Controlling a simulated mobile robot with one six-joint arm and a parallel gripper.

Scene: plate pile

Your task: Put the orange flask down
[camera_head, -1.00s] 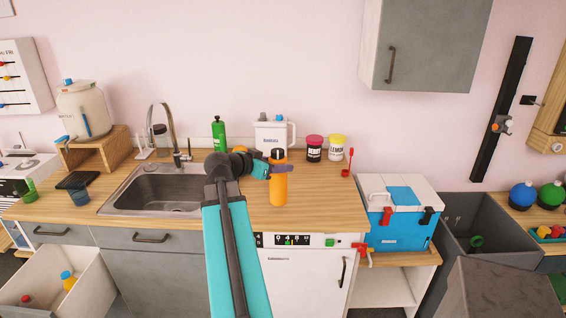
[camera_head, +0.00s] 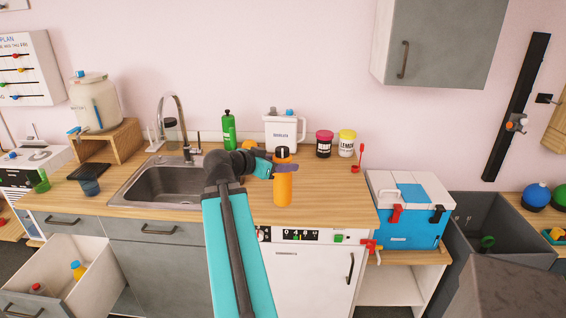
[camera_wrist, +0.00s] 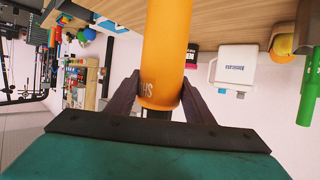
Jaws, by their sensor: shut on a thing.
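The orange flask (camera_head: 283,188) has a black cap and stands upright at the right end of my arm, over the wooden counter (camera_head: 330,205). My gripper (camera_head: 283,168) is shut on its upper part, just below the cap. In the wrist view, the two dark fingers (camera_wrist: 160,95) press on both sides of the orange flask (camera_wrist: 168,45), and the wrist view is upside down. The flask's base appears at or very near the countertop; I cannot tell whether it touches.
Behind the flask stand a white jug (camera_head: 284,131), a pink-lidded jar (camera_head: 324,144) and a yellow-lidded jar (camera_head: 346,143). A green bottle (camera_head: 229,130) is at the back. The sink (camera_head: 165,186) lies left, a blue-and-white cooler (camera_head: 410,205) right. Counter right of the flask is clear.

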